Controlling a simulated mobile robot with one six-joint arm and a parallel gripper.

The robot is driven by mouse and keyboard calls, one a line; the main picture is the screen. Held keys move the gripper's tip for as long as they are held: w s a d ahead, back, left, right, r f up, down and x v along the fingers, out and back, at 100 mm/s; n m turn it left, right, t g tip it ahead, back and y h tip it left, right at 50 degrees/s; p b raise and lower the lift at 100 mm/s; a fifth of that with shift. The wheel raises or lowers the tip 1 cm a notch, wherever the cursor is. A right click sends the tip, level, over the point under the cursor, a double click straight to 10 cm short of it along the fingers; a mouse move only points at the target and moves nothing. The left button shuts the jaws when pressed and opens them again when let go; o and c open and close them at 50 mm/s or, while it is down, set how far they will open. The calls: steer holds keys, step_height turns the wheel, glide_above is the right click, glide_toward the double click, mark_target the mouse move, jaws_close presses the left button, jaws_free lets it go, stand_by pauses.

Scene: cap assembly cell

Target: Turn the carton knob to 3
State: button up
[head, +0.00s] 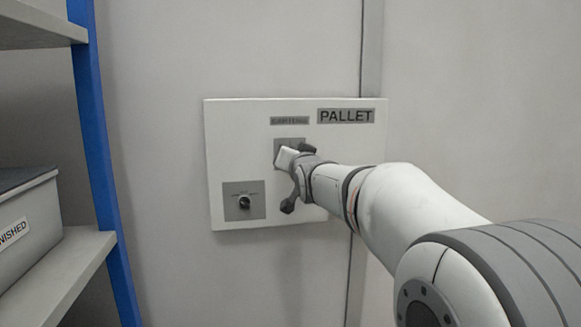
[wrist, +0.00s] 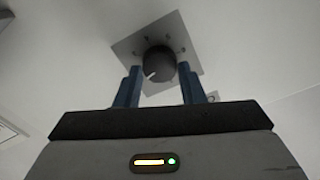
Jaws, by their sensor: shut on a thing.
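A dark round knob (wrist: 160,62) sits on a square grey plate (wrist: 125,45) with several small marks around it, too small to read. Its white pointer line points to the lower left in the wrist view. The two blue fingers of my gripper (wrist: 159,72) are shut on the knob, one on each side. In the head view my gripper (head: 297,165) is at the upper plate (head: 284,143) of the white panel and hides the knob. The small label (head: 290,120) above that plate is too blurred to read surely.
A shelf with a blue upright (head: 97,140) and a grey bin (head: 30,225) stands at the left.

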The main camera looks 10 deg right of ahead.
steer(key=m+b, duration=0.1)
steer(key=m, duration=0.2)
steer(key=m+b, duration=0.1)
steer(key=m, duration=0.3)
steer(key=f+m+b, duration=0.1)
steer(key=m, duration=0.2)
steer(key=shift+m, duration=0.4)
stand_by(0.4)
steer(key=o, duration=1)
steer(key=shift+r, duration=0.25)
steer(key=s, duration=0.7)
steer(key=shift+s+p, duration=0.35)
steer(key=shift+p, duration=0.05)
